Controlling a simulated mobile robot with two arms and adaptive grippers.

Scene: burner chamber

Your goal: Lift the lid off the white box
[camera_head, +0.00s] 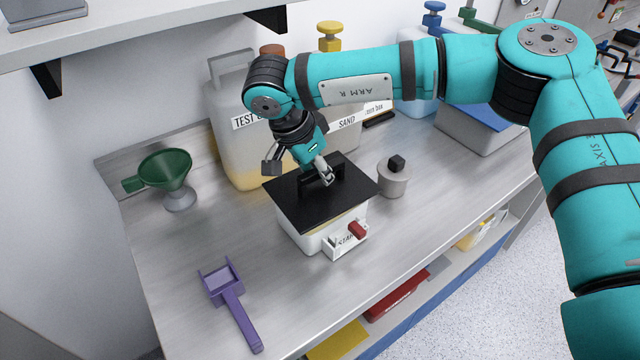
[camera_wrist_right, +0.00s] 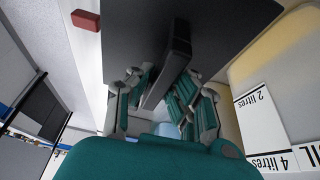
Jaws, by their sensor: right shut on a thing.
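The white box (camera_head: 308,236) stands on the steel bench, with a small front part carrying a red knob (camera_head: 357,229) and a label. Its flat black lid (camera_head: 290,205) covers the top, and I cannot tell whether any gap lies between lid and box. A black raised handle (camera_head: 338,171) runs along the middle of the lid. My right gripper (camera_head: 324,176) is shut on this handle from above. My left gripper is not in view.
A green funnel (camera_head: 165,172) and a purple scoop (camera_head: 226,288) are on the left of the bench. A grey cylinder with a black knob (camera_head: 392,180) stands close to the lid's right. Large containers (camera_head: 235,140) stand behind.

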